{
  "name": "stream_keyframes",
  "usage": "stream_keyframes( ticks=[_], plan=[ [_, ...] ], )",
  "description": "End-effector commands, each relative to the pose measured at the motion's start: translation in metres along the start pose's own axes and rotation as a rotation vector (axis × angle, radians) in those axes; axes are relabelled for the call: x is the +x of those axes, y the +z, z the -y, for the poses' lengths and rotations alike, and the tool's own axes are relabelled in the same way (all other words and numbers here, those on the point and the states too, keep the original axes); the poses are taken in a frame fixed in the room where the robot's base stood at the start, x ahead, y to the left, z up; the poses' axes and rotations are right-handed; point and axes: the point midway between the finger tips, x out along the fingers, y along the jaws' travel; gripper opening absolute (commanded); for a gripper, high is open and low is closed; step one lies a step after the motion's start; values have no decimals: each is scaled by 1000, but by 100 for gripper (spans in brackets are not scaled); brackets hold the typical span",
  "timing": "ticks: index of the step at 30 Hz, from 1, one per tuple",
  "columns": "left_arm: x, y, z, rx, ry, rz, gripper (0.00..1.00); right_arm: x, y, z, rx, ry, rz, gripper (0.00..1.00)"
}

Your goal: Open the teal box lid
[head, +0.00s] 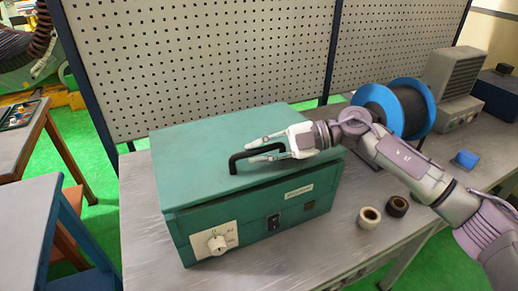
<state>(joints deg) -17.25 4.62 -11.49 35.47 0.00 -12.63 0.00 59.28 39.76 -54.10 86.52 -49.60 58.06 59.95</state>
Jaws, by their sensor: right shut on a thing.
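The teal box (258,222) stands on the metal workbench in the head view. Its lid (185,155) lies over the top, with a thin dark gap along the front edge. A black handle (236,160) is fixed on the lid. My right gripper (262,149) comes in from the right and is shut on the handle, its fingers covering the handle's right part. My left gripper is not in view.
A blue-rimmed black spool (424,106) and a grey vented unit (447,78) stand behind my right arm. Two tape rolls (369,217) (397,206) lie right of the box. A perforated panel (200,60) rises close behind it. The bench (140,225) is clear at the front left.

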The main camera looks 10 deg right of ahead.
Motion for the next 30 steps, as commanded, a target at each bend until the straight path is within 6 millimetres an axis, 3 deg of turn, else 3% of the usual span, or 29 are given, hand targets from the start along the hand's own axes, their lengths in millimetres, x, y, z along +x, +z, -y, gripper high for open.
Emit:
stream_keyframes(
  ticks=[1, 3, 12, 21, 30],
  plan=[
    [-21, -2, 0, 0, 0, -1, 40, -4, -9, -18, 19, -7, 2, 0],
    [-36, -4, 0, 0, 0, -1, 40, -6, -13, -29, 56, -21, 3, 0],
    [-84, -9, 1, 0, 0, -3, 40, -10, -25, -81, 164, -67, 3, 0],
    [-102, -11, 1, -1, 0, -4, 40, -10, -26, -131, 161, -64, 4, 0],
    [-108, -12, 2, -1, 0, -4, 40, -9, -23, -154, 161, -65, 4, 0]
  ],
)
